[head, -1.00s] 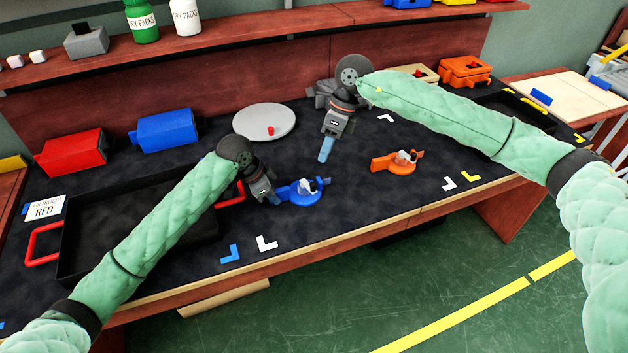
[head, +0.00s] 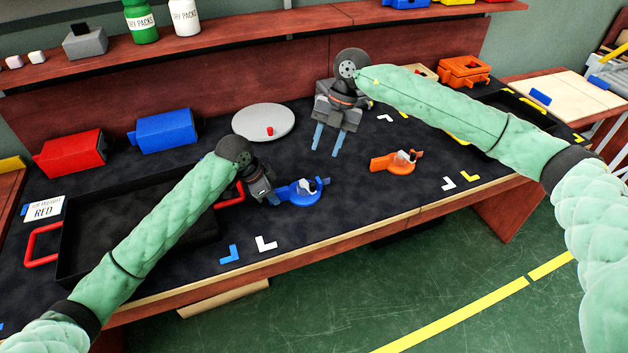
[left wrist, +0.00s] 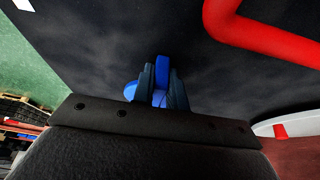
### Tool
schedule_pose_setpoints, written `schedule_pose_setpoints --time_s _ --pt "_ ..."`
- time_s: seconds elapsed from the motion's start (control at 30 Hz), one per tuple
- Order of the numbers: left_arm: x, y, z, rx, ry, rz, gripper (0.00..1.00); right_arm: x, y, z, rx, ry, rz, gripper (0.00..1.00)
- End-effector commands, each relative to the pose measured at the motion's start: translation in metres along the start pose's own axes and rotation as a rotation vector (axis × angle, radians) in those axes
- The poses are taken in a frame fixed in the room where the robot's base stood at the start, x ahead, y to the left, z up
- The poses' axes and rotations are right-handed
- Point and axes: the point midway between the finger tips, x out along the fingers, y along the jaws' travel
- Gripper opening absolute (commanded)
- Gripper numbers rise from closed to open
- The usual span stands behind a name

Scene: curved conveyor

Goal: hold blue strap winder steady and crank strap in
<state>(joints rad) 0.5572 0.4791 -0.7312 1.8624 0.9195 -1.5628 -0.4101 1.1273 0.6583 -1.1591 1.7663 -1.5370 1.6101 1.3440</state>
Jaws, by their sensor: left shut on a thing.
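The blue strap winder (head: 306,197) lies on the dark mat near the table's front edge, with a small white and dark part on its top. My left gripper (head: 277,198) is at the winder's left end and shut on it. In the left wrist view the winder (left wrist: 162,72) shows between the two fingers of my left gripper (left wrist: 161,88), mostly hidden by them. My right gripper (head: 325,140) is open and empty above the mat, behind and slightly right of the blue winder, fingers pointing down. The strap itself cannot be made out.
An orange winder (head: 393,163) lies to the right. A black tray with red handles (head: 62,262) is under my left arm. A grey disc (head: 263,122) with a small red piece is behind. White and blue corner marks (head: 230,254) lie in front; the mat between the winders is clear.

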Motion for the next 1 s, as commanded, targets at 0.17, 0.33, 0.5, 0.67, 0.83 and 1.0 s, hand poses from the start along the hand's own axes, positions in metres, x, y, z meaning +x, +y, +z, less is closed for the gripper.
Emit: schedule_pose_setpoints --time_s 0.17,0.33,0.5,0.67,0.83,1.0 --pt "0.000 0.000 0.000 0.000 0.000 0.000 0.00 -0.002 0.001 0.001 0.253 0.008 -0.004 0.39" --pt "0.000 0.000 0.000 0.000 0.000 0.000 0.00 -0.004 0.002 0.001 0.451 0.014 -0.008 0.39" --pt "0.000 0.000 0.000 0.000 0.000 0.000 0.00 -0.004 0.002 0.001 0.564 0.016 -0.011 0.39" --pt "0.000 0.000 0.000 0.000 0.000 0.000 0.00 0.001 0.002 0.001 0.596 0.018 -0.013 0.39" --pt "0.000 0.000 0.000 0.000 0.000 0.000 0.00 0.022 0.001 0.001 0.597 0.018 -0.014 0.39" --pt "0.000 0.000 0.000 0.000 0.000 0.000 0.00 0.052 0.001 0.000 0.596 0.019 -0.015 0.39"
